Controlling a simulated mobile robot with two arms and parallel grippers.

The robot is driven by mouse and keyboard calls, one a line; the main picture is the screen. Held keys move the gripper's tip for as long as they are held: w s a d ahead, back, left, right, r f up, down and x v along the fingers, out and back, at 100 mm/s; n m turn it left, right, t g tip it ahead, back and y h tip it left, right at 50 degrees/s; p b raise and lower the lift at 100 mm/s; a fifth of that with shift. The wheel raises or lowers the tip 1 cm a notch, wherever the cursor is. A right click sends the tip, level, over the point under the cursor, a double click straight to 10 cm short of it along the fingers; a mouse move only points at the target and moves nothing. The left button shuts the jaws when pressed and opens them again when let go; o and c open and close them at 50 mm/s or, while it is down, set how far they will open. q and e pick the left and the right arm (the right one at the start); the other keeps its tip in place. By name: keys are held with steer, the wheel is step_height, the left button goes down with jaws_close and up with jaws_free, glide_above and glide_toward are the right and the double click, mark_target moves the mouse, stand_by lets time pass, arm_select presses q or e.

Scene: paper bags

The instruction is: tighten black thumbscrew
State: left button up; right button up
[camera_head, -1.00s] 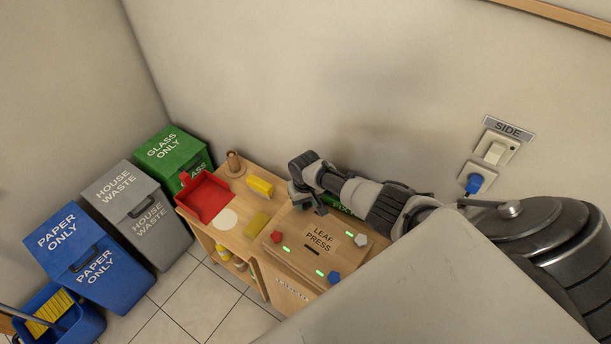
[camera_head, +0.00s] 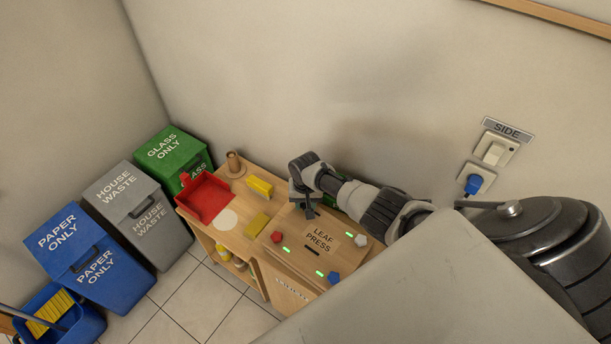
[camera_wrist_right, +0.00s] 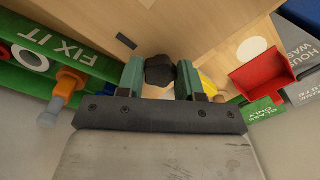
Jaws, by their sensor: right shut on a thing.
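The black thumbscrew (camera_wrist_right: 160,70) sits between the two green-padded fingers of my right gripper (camera_wrist_right: 160,79) in the right wrist view. The gripper is shut on it. In the head view my right gripper (camera_head: 308,211) is over the far corner of the wooden leaf press (camera_head: 290,257) and hides the thumbscrew. A red thumbscrew (camera_head: 277,237), a blue one (camera_head: 333,277) and a white one (camera_head: 361,240) stand at the other corners of the press. My left gripper is not in view.
The wall is behind.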

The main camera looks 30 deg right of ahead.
steer(key=o, duration=0.6)
steer(key=shift+w+m, duration=0.1)
steer(key=shift+m, duration=0.5)
steer(key=shift+o, duration=1.2)
steer(key=shift+r, duration=3.05)
steer(key=shift+r, duration=0.1)
step_height(320, 180, up, 11)
steer(key=b, duration=0.2)
steer(key=shift+f, duration=0.2)
